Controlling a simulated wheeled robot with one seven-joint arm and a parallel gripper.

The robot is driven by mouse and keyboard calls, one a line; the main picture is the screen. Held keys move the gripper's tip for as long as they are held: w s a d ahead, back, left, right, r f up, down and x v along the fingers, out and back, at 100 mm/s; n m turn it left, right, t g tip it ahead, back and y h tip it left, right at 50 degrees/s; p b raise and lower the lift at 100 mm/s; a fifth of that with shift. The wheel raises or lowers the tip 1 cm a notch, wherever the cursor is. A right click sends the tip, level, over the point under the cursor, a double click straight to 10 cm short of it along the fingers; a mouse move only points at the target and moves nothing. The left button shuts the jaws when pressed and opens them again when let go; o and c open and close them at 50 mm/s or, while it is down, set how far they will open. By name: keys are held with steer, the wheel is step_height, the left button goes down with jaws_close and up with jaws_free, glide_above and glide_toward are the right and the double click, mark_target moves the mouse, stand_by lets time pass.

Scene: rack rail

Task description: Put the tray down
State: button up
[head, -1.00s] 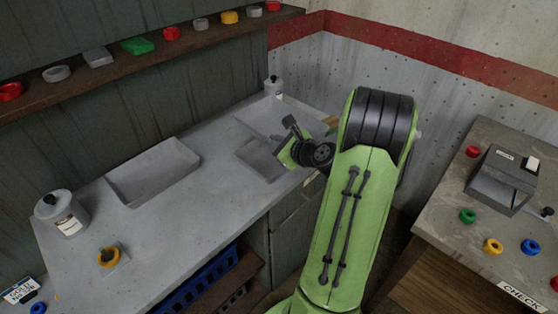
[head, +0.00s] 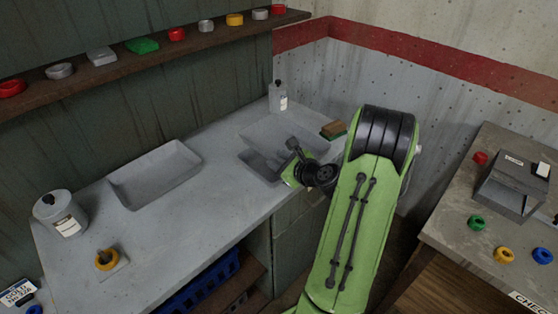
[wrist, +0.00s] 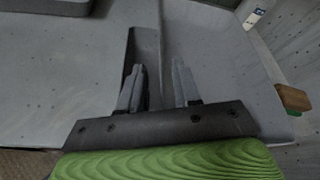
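The grey tray (head: 290,131) is at the far end of the counter, beyond my gripper (head: 288,163). A dark patch like its shadow lies on the counter along its near-left side, so it seems slightly above the surface. In the wrist view the tray (wrist: 215,50) fills the middle right, and my gripper (wrist: 158,88) has its fingers on either side of its wall. The fingers are a little apart and appear shut on that wall, though the contact is partly hidden. My arm hides the tray's near-right side.
A second grey tray (head: 157,172) rests on the counter to the left. A bottle (head: 278,98) and a brown and green block (head: 333,129) stand close to the held tray. A jar (head: 62,215) and yellow ring (head: 106,259) are nearer. The middle counter is clear.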

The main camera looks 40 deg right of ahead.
steer(key=shift+r, duration=0.1)
steer(key=shift+s+r, duration=0.15)
steer(key=shift+s, duration=0.15)
steer(key=p+v, duration=0.1)
steer(key=v, duration=1)
steer(key=w+a+r+n+g+y, duration=0.1)
steer(key=a+n+g+y, duration=0.15)
steer(key=a+n, duration=0.7)
steer(key=w+a+r+n+g+y, duration=0.15)
steer(key=a+n+g, duration=0.25)
steer(key=a+n, duration=0.5)
steer(key=s+a+r+n+g+h, duration=0.1)
steer(key=s+a+r+n+h, duration=0.1)
steer(key=s+a+r+n, duration=0.3)
steer(key=s+a+n, duration=0.4)
steer(key=s+n, duration=0.3)
steer(key=n, duration=0.2)
steer(key=shift+s+r+g+h, duration=0.2)
steer(key=shift+s+g+h, duration=0.1)
steer(key=shift+s+g, duration=0.1)
